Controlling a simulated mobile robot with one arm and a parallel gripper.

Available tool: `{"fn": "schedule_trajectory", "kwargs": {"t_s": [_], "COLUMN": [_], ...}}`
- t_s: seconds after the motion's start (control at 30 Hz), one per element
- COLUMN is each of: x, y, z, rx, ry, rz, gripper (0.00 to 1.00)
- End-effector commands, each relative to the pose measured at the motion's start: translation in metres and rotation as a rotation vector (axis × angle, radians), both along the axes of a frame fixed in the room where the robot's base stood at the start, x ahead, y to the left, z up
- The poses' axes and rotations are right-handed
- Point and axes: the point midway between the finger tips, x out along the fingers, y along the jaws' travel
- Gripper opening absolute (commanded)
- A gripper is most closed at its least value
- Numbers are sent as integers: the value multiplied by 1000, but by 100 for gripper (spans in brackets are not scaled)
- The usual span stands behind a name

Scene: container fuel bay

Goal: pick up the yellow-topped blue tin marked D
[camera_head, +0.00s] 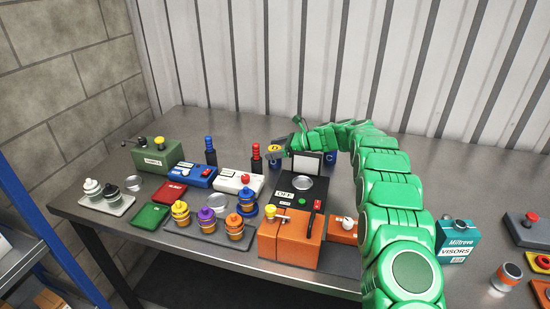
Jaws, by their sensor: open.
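A blue tin with a yellow top (275,159) stands toward the back middle of the table, behind the black unit. Its letter is too small to read surely.
A black unit with a raised panel (297,188) and an orange box (289,240) stand in front of the tin. A red-topped black bottle (256,158) is close at its left. A teal visors box (457,240) stands right of my arm. The back left tabletop is clear.

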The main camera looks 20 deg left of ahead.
Motion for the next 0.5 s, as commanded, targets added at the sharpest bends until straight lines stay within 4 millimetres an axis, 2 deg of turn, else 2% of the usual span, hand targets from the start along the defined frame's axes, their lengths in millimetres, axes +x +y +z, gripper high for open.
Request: {"fn": "schedule_trajectory", "kwargs": {"t_s": [0.27,0.5], "x": [0,1], "y": [3,3], "z": [-2,-2], "rx": [1,0], "ry": [1,0], "rz": [-1,-2], "gripper": [83,46]}}
